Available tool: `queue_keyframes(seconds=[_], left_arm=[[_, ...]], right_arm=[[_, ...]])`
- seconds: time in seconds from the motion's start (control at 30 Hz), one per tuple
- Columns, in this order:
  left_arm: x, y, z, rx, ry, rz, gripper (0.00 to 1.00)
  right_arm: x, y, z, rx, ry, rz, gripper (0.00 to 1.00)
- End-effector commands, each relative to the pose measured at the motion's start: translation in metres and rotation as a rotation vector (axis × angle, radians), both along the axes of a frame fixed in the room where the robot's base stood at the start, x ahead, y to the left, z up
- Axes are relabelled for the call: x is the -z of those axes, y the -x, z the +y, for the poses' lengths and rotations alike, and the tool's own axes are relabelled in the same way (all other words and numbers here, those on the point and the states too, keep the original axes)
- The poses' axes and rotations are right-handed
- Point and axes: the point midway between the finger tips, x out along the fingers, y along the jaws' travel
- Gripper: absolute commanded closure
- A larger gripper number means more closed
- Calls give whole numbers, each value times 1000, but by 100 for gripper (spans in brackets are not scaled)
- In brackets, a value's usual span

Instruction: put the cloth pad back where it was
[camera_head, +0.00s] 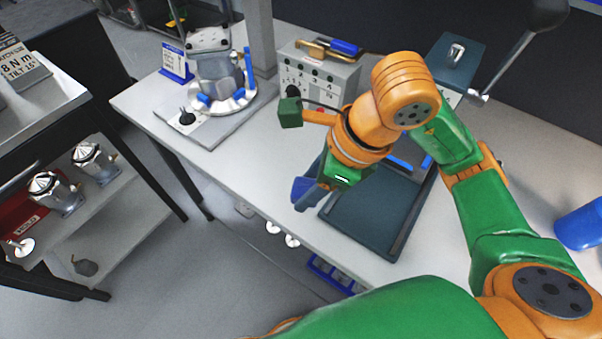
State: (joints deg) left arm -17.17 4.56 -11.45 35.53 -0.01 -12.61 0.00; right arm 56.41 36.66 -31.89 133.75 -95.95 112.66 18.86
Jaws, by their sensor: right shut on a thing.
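My right gripper (318,183) reaches in from the right over the work table. Its jaws point down and to the left, near the table's front edge. It is shut on a dark blue piece (303,193), which looks like the cloth pad. The pad is beside the left edge of a dark tray (365,222) and seems to be above the table; the exact height is hard to tell. The jaw tips are partly hidden by the wrist and the pad. My left gripper is not in view.
A grey control box (318,78) stands behind the gripper. A machined housing (212,68) sits in a fixture on a plate at the left. A blue cylinder (580,226) lies at the right. The table (245,155) is bare between the plate and the tray.

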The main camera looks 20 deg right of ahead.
Motion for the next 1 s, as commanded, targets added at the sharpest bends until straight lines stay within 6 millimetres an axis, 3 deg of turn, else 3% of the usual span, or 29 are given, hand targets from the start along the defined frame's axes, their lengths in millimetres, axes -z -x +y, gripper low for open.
queue_keyframes(seconds=[0.1, 0.2, 0.4, 0.6, 0.97, 1.0], left_arm=[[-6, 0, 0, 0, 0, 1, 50], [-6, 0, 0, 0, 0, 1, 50], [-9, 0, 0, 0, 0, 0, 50], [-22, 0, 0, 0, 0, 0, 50], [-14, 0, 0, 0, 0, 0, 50], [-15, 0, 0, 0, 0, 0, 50]], right_arm=[[19, -36, -13, 10, 1, 10, 100], [46, -55, -18, 7, 0, 10, 100], [73, -77, -24, 2, 0, 4, 100], [104, -79, -24, -1, 1, 1, 100], [111, -80, -24, -1, 1, -2, 100], [110, -80, -24, -1, 0, -3, 43]])
